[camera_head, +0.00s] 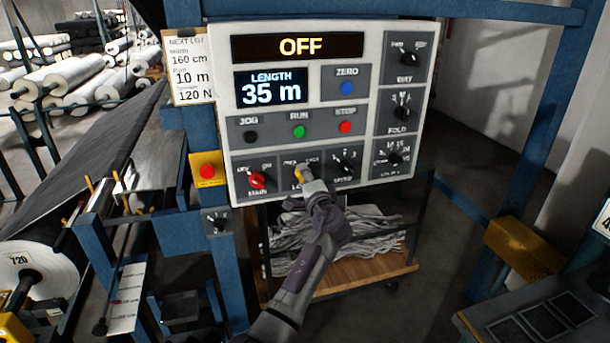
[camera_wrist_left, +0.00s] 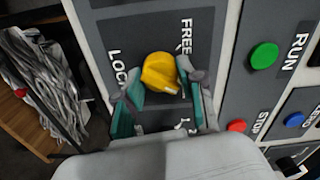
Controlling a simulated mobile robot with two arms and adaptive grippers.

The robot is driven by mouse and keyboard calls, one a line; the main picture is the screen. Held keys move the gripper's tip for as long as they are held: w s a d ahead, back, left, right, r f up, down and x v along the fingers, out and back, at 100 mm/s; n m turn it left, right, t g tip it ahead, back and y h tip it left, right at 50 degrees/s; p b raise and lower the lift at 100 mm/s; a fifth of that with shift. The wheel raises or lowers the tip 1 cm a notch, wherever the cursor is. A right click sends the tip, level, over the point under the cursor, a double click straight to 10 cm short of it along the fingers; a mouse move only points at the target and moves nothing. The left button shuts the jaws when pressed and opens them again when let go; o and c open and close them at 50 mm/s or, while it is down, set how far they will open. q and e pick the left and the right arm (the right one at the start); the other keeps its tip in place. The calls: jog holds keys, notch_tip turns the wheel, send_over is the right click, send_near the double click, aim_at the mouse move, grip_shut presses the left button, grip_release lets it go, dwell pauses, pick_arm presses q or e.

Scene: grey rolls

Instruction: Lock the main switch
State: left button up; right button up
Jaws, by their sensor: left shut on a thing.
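The control panel (camera_head: 305,108) shows OFF on its top display. The main switch (camera_head: 257,180), a red knob labelled MAIN, sits at the panel's lower left. Right of it is a yellow knob (camera_head: 300,171), which also shows in the left wrist view (camera_wrist_left: 160,72) between the labels LOCK and FREE. My left gripper (camera_head: 305,182) reaches up from below and is shut on the yellow knob. Its teal-lined fingers (camera_wrist_left: 161,90) flank the knob in the left wrist view. I cannot tell which label the knob points to. My right gripper is not in view.
Other knobs and a speed dial (camera_head: 345,163) surround the lock knob closely. A red emergency button (camera_head: 207,171) on a yellow box is at the panel's left. Blue frame posts (camera_head: 205,250) stand below left. A cart (camera_head: 340,278) with grey strips is beneath the panel.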

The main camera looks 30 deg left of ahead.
pick_arm(q)
jog(key=shift+r+m+p, duration=0.15)
jog(key=shift+m+p, duration=0.25)
jog(key=shift+m, duration=0.6)
jog(key=o, duration=1.2)
jog(key=shift+w, duration=0.1)
jog(key=shift+c, duration=0.2)
jog(key=v, duration=1.2)
